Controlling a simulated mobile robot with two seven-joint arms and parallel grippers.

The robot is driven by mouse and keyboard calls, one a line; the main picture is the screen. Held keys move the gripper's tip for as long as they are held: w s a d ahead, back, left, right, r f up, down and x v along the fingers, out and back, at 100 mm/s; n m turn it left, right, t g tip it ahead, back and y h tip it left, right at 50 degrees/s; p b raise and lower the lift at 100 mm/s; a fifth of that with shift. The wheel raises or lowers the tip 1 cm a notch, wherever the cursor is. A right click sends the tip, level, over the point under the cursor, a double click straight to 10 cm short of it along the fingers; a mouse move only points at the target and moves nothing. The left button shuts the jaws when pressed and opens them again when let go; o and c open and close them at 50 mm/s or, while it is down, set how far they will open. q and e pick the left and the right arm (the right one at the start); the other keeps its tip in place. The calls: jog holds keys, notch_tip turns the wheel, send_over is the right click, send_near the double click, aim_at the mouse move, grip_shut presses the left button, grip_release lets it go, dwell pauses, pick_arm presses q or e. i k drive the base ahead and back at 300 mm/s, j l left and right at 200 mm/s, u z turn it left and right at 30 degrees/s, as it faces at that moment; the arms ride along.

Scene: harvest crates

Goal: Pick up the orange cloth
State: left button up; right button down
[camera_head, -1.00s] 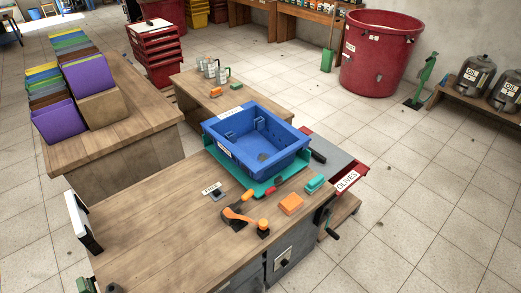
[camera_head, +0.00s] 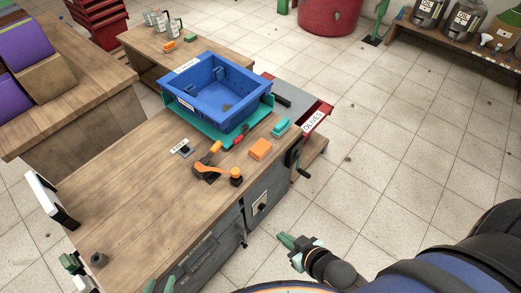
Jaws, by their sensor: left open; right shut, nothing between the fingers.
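A folded orange cloth (camera_head: 261,149) lies flat on the wooden workbench (camera_head: 130,185), near its right edge. It is between the orange-handled lever tool (camera_head: 215,172) and a folded teal cloth (camera_head: 281,126). My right gripper (camera_head: 285,240) has green fingertips and is shut and empty. It shows in front of the bench's right side, below the cloth in the picture and apart from it. My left gripper (camera_head: 160,286) is open at the bottom edge, mostly cut off, well left of the cloth. A second, smaller orange cloth (camera_head: 169,47) lies on the back table.
A blue crate (camera_head: 222,118) in a teal tray stands behind the cloth. A grey-and-red olives fixture (camera_head: 313,122) juts out at the bench's right. A white panel (camera_head: 45,195) stands at its left edge. The bench top's left half is mostly clear, and the floor at right is open.

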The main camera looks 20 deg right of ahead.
aim_at(259, 149)
jog(key=u, duration=0.5)
jog(key=l+u, duration=0.2)
jog(key=u, duration=0.15)
jog(key=l+u, duration=0.45)
jog(key=u, duration=0.2)
jog(key=k+l+u, duration=0.25)
jog(key=l, duration=0.15)
jog(key=k+l+u, duration=0.25)
jog(key=l, duration=0.15)
jog(key=k+l+u, duration=0.1)
jog(key=l, duration=0.3)
jog(key=k+l+u, duration=0.1)
jog(key=k+l, duration=0.15)
jog(key=l, duration=0.15)
